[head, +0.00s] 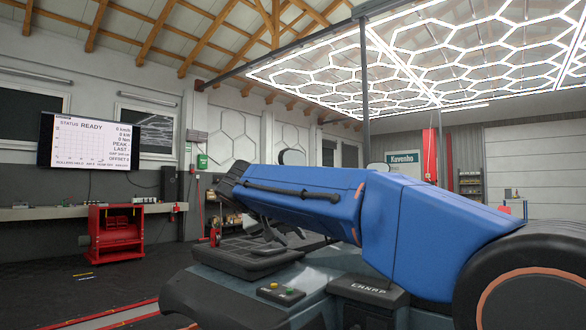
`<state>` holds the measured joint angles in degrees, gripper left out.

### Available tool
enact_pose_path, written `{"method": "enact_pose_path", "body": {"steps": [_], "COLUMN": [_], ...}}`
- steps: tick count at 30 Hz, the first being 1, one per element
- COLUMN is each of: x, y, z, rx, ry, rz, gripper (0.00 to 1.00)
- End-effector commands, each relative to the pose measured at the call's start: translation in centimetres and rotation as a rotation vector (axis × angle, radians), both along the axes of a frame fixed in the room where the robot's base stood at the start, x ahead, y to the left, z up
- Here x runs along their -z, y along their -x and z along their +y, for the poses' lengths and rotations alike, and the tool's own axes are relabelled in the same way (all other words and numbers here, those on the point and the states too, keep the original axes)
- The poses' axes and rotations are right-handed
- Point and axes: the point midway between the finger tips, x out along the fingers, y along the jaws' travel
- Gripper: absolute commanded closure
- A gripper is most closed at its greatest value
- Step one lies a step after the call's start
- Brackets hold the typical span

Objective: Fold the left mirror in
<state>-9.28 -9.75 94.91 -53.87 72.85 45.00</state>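Two small rounded mirror-like shapes show above my large blue arm, which fills the foreground. One mirror (292,157) has a dark rim and stands to the left. The other mirror (378,167) is a pale oval to the right. I cannot tell which is the left mirror, or how far either is folded. The vehicle is mostly or wholly hidden behind my arm. Dark parts hang below the far end of my arm, left of centre; I cannot make out fingertips or an opening there. No contact with a mirror is visible.
A wall screen (91,143) reading READY hangs at the left above a long bench (60,211). A red column (430,155) and a shelf (470,186) stand behind at right. Dark floor at the left is mostly clear.

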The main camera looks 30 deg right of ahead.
Motion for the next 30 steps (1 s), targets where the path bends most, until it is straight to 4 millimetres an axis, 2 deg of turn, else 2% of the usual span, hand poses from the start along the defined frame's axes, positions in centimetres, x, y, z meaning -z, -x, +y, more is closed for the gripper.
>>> {"method": "enact_pose_path", "body": {"steps": [1,6,12,15,19,23,26,30], "x": [-1.9,-8.5,-15.1,-17.3,-19.2,-20.0,-20.1,-20.1], "y": [-2.1,-7.5,-12.3,-13.7,-14.7,-15.1,-15.3,-15.9], "z": [0.2,0.5,1.8,2.6,3.4,3.6,3.1,1.4], "rx": [0.028,0.142,0.261,0.304,0.339,0.355,0.359,0.36], "ry": [0.028,0.123,0.217,0.25,0.277,0.289,0.29,0.291], "rz": [-0.041,-0.219,-0.446,-0.541,-0.627,-0.666,-0.672,-0.671], "gripper": [0.66,0.66,0.66,0.66,0.66,0.66,0.66,0.66]}}
